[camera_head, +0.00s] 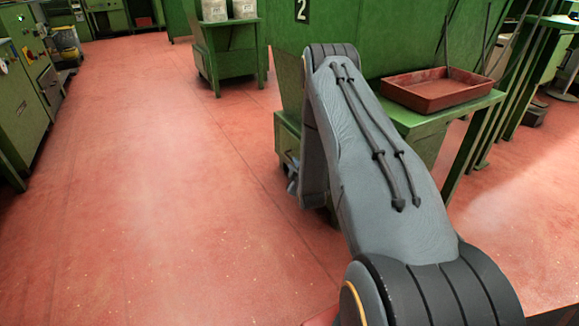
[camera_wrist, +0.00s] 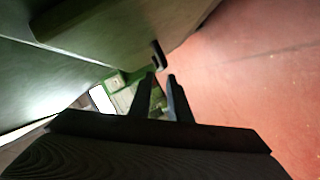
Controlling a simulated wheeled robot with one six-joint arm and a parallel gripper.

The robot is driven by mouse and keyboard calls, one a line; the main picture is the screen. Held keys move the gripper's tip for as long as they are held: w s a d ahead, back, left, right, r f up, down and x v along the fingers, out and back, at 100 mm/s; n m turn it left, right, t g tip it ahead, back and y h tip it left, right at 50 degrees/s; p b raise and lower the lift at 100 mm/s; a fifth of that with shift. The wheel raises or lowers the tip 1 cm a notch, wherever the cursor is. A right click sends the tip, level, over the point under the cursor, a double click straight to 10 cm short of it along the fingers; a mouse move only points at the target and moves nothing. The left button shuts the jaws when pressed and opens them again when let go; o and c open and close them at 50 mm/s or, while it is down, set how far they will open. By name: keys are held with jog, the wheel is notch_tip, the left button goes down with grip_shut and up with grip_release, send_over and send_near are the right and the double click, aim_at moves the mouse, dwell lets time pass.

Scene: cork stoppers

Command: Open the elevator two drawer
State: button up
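The green elevator cabinet with a "2" sign (camera_head: 302,11) stands behind my arm in the head view. A green drawer-like box (camera_head: 286,138) shows low on it, partly hidden by my arm. In the wrist view a green panel (camera_wrist: 105,35) fills the upper left, with a small dark handle (camera_wrist: 159,55) sticking out near its lower edge. My gripper (camera_wrist: 161,76) has its two dark fingers apart, with nothing seen between them. The fingertips are just below the handle in the picture; whether they touch it I cannot tell. My arm mostly hides the gripper in the head view.
A red tray (camera_head: 437,89) lies on a green table (camera_head: 420,122) at the right. A green stand (camera_head: 230,62) with pale containers (camera_head: 214,10) stands at the back. Green machines (camera_head: 22,95) line the left. The red floor (camera_head: 150,190) at left and centre is clear.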

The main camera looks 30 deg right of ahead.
jog(key=shift+b+x, duration=2)
jog(key=shift+x, duration=2)
jog(key=shift+d+f, duration=0.1)
jog(key=shift+f, duration=0.05)
jog(key=shift+s, duration=0.1)
grip_shut()
